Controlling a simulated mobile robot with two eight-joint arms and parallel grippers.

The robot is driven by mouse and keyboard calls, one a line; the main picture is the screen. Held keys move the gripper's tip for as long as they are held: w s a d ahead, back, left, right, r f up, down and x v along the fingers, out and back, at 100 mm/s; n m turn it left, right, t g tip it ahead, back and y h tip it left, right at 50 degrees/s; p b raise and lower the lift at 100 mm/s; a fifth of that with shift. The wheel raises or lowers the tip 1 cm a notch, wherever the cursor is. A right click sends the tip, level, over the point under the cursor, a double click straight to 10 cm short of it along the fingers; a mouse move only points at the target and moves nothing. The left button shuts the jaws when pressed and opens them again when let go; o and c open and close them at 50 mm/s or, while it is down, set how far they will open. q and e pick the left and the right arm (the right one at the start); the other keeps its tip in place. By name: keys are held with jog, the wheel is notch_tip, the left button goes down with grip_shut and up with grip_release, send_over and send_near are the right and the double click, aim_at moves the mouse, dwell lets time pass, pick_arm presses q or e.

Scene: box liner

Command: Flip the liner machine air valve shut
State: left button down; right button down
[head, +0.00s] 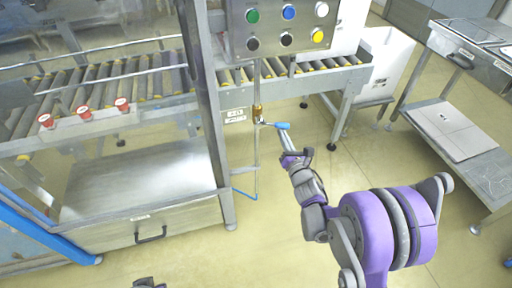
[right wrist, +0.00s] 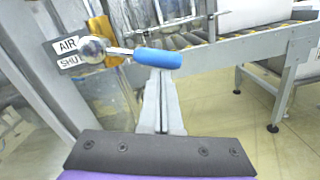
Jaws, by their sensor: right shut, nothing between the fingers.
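The air valve has a brass body (head: 258,113) on a thin vertical pipe under the button panel. Its blue-sleeved lever (head: 282,125) sticks out to the right, roughly level and across the pipe. In the right wrist view the blue lever (right wrist: 158,58) lies across the fingertips, with the brass body (right wrist: 103,28) to its left. My right gripper (head: 283,136) is shut and empty, its tips right at the lever; I cannot tell whether they touch. Only a small dark part of my left gripper (head: 148,283) shows at the bottom edge.
An "AIR SHUT" label (right wrist: 68,53) is beside the valve. The button panel (head: 285,27) is above, and a roller conveyor (head: 310,75) runs behind. A metal frame post (head: 207,95) stands left. A shelved table (head: 455,130) is at right. Floor between is clear.

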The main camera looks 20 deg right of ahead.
jog(key=r+n, duration=0.1)
jog(key=d+r+n+p, duration=0.1)
jog(key=n, duration=0.1)
jog(key=shift+d, duration=0.1)
pick_arm(q)
jog(key=shift+s+d+r, duration=0.1)
jog(key=shift+r, duration=0.9)
pick_arm(e)
jog(key=shift+d+r, duration=0.15)
jog(key=shift+r, duration=0.35)
